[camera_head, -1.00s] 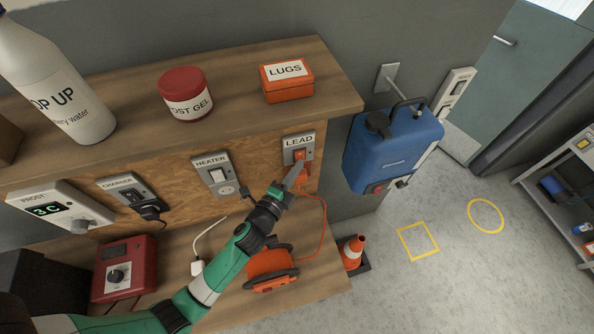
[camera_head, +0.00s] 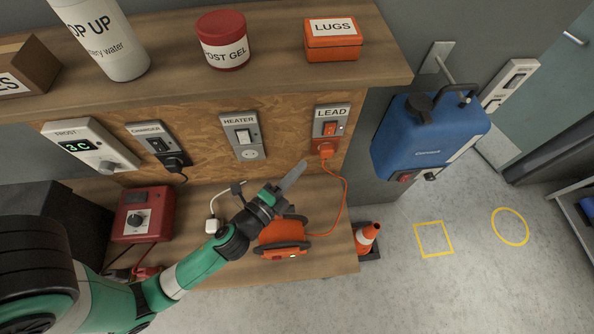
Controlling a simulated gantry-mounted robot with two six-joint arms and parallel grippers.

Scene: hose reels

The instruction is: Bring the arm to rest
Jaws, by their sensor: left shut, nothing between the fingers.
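My left gripper (camera_head: 296,174) is shut and empty. It points up and right over the wooden bench, below and left of the LEAD socket (camera_head: 330,128), and looks apart from it. An orange plug (camera_head: 325,148) sits in the LEAD socket, with a small red light showing at its right. An orange cord runs from the plug down to the orange hose or cable reel (camera_head: 280,236) on the bench. My left wrist partly hides the reel. My right gripper is not in view.
A shelf (camera_head: 270,80) overhangs the board, carrying a bottle, a red tub and an orange LUGS box. A HEATER socket (camera_head: 242,136) is left of LEAD. A red box (camera_head: 143,213) stands on the bench. A blue tank (camera_head: 425,140) hangs right.

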